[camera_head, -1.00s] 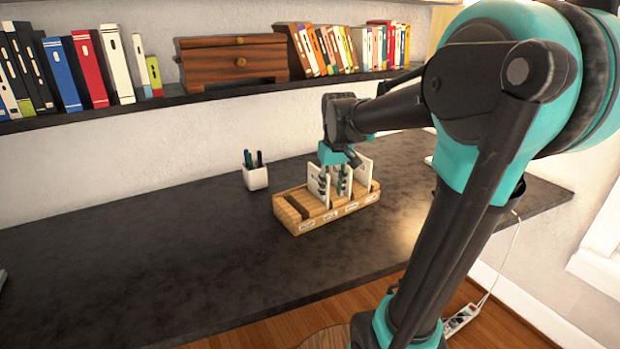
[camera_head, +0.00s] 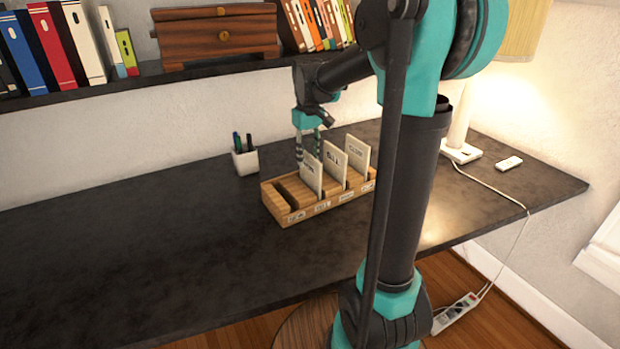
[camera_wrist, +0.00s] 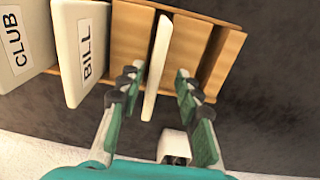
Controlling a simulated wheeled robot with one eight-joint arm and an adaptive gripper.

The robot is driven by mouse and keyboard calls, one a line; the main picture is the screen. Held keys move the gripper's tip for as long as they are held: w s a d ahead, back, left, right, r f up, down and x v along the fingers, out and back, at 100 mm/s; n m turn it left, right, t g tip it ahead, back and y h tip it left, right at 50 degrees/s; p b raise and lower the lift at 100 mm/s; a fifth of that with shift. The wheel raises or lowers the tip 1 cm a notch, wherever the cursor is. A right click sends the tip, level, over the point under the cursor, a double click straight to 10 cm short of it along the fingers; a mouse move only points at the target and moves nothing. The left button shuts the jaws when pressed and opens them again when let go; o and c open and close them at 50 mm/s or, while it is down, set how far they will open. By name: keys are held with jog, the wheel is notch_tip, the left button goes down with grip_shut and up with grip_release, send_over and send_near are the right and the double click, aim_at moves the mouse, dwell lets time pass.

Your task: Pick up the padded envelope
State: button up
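The wooden rack (camera_head: 283,205) on the desk holds three upright white envelopes: left envelope (camera_head: 312,178), middle envelope (camera_head: 335,163) and right envelope (camera_head: 357,153). I cannot tell which is padded. In the wrist view, the middle envelope (camera_wrist: 80,50) reads BILL and another envelope (camera_wrist: 22,45) reads CLUB; the left envelope (camera_wrist: 158,65) shows nearly edge-on. My gripper (camera_head: 309,152) is open at the rack's back side, behind the left envelope. In the wrist view, my gripper (camera_wrist: 156,84) has one finger on each side of that envelope's edge, apart from it.
A white pen cup (camera_head: 245,162) stands left of the rack. A shelf (camera_head: 140,88) with books and a wooden drawer box (camera_head: 218,36) runs above. A lamp base (camera_head: 460,152) and a small white object (camera_head: 508,163) are at right. The desk's left side is clear.

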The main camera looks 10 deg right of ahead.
aim_at(310, 174)
jog(key=shift+w+d+f, duration=0.1)
jog(key=shift+d+f, duration=0.05)
jog(key=shift+f, duration=1.7)
jog(key=shift+d+f, duration=0.15)
jog(key=shift+f, duration=1.7)
grip_shut()
